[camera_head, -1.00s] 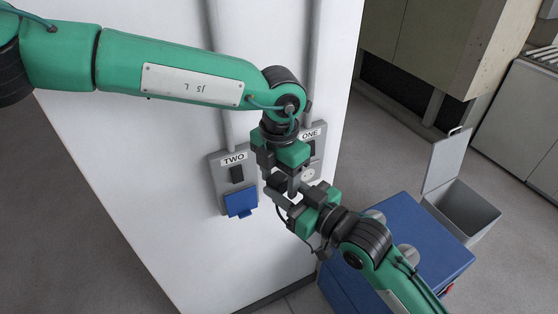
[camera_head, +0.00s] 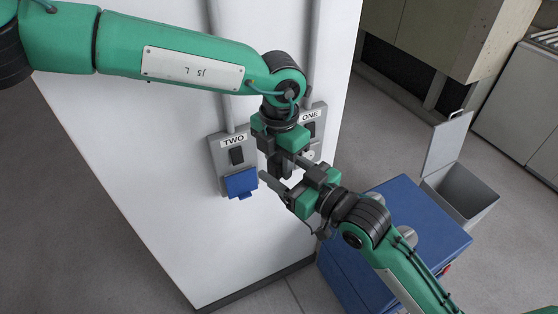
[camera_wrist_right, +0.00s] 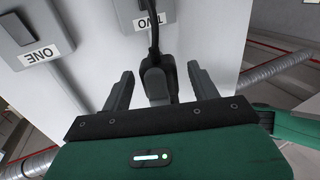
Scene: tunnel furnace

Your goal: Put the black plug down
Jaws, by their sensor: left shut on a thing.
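My left gripper (camera_head: 281,170) points down in front of the white cabinet and is shut on the black plug, which is mostly hidden in the head view. In the right wrist view the black plug (camera_wrist_right: 155,82) shows with its dark cord running up. My right gripper (camera_head: 284,172) is just beside the left one. Its fingers are spread, and they also show in the right wrist view (camera_wrist_right: 160,88), one on each side of the plug with gaps between.
The white cabinet (camera_head: 150,150) carries socket panel TWO (camera_head: 214,155) with a blue flap (camera_head: 241,183) and, further right, panel ONE (camera_head: 320,112). A blue box (camera_head: 420,225) stands low at the right. Behind it is a grey open-lidded bin (camera_head: 462,195). Floor is clear at left.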

